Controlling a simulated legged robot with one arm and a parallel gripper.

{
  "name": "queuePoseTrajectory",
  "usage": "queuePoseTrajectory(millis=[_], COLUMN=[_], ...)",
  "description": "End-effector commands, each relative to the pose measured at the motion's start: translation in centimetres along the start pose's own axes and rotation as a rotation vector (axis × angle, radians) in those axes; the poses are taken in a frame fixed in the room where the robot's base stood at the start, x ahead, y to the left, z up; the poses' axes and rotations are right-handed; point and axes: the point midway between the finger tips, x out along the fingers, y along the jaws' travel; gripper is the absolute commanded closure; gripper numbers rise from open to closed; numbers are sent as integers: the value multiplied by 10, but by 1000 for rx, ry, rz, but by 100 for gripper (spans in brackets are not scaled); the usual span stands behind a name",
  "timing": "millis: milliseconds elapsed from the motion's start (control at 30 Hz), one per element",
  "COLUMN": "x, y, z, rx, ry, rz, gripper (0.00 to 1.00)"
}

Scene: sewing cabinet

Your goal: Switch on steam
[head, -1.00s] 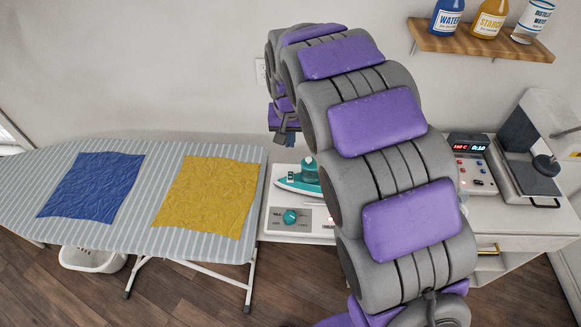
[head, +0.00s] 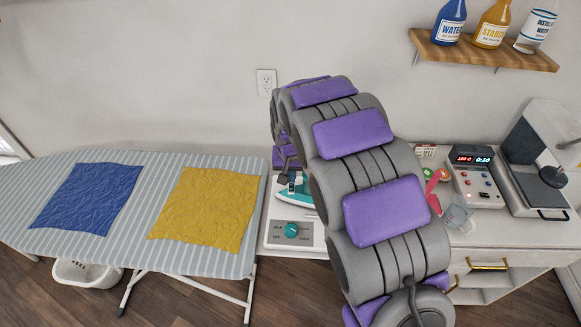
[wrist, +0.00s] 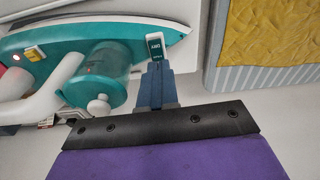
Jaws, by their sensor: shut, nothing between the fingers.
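The teal and white iron (head: 297,196) rests on its white stand beside the ironing board, partly hidden behind my arm in the head view. The iron also shows close up in the wrist view (wrist: 35,42), with a clear teal water tank (wrist: 105,65) and a lit indicator near its left end. A small white and green switch marked DRY (wrist: 155,47) sits at the iron's edge. My gripper (wrist: 156,70) is shut and empty, its blue fingertips right at the DRY switch; I cannot tell whether they touch it. In the head view my gripper (head: 288,184) is just over the iron.
A panel with a teal dial (head: 291,230) is on the stand's front. The striped ironing board (head: 140,250) at left holds blue and yellow cloths. A control box (head: 476,187) and a press (head: 540,165) stand at right. A bottle shelf (head: 480,52) hangs above.

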Motion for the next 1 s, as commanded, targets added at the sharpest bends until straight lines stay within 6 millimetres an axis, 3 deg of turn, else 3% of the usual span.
queuePoseTrajectory(millis=[133,567,1000], x=[15,17,29], y=[1,0,0], z=[0,-1,-4], rx=[1,0,0], ry=[1,-7,-191], rz=[-1,0,3], gripper=[100,100,100])
